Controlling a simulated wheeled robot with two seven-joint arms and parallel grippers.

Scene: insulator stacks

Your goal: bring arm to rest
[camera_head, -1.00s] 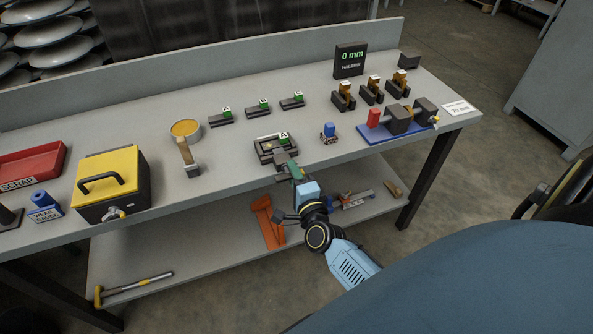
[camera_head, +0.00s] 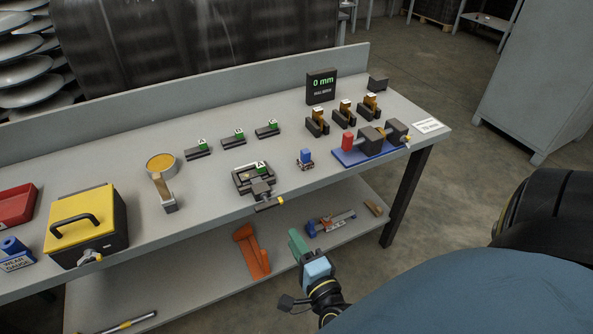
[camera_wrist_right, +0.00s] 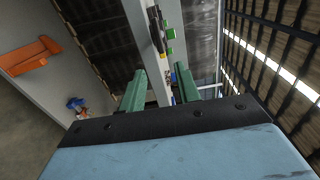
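My right gripper (camera_head: 299,245) has green fingers and hangs in front of the workbench (camera_head: 215,208), below its front edge and apart from it. In the right wrist view the two fingers (camera_wrist_right: 160,88) stand apart with nothing between them. A dark fixture marked A (camera_head: 256,184), with a yellow-tipped clamp, sits at the bench's front edge above the gripper. My left gripper is not in view.
The lower shelf (camera_head: 190,275) holds an orange part (camera_head: 251,250) and a caliper-like tool (camera_head: 330,222). A yellow box (camera_head: 85,225) and a blue-based fixture (camera_head: 370,148) stand on the bench. Floor to the right is clear up to a grey cabinet (camera_head: 535,80).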

